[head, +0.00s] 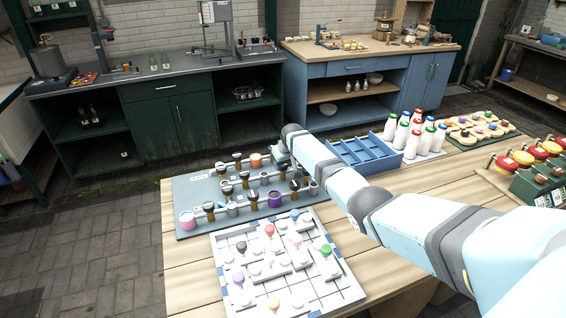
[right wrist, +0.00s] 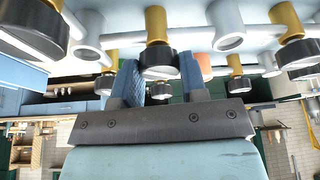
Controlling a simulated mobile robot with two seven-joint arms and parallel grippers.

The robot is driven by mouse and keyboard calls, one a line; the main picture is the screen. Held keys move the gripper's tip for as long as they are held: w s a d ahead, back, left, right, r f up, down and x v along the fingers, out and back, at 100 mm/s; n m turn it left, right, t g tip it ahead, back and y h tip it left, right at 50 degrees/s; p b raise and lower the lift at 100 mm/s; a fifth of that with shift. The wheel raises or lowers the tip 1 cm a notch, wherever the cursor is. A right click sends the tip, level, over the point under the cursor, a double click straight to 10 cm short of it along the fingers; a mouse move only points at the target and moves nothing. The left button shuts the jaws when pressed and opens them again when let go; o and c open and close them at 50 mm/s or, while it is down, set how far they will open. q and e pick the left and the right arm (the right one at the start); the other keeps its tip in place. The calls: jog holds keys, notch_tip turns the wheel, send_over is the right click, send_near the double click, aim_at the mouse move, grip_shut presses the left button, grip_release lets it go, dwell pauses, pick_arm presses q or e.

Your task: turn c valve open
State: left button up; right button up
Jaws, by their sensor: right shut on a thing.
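The grey valve board (head: 188,188) lies at the left of the wooden table, with pipes and several brass-stemmed valves with black knobs. My right arm reaches over its far right part. My right gripper (right wrist: 158,72) has its two blue fingers on either side of a black valve knob (right wrist: 160,66) on a gold stem, and is shut on it. In the head view my own wrist largely hides this contact. I cannot read which letter marks the valve. My left gripper is not in view.
More black knobs (right wrist: 290,55) and pipes stand close around the gripper. A white grid board (head: 330,290) with coloured pegs lies in front of the valve board.

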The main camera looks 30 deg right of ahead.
jog(key=n+b, duration=0.1)
jog(key=n+y, duration=0.1)
jog(key=n, duration=0.1)
jog(key=shift+d+f+n+b, duration=0.1)
jog(key=shift+d+n+b, duration=0.05)
jog(key=shift+n+b, duration=0.2)
jog(key=shift+n+g+y+b, duration=0.3)
jog(key=shift+n+y+b, duration=0.8)
jog(key=shift+n, duration=0.65)
jog(key=o, duration=0.9)
jog(key=shift+r, duration=0.25)
jog(key=v, duration=1.3)
jog(key=shift+r, duration=0.4)
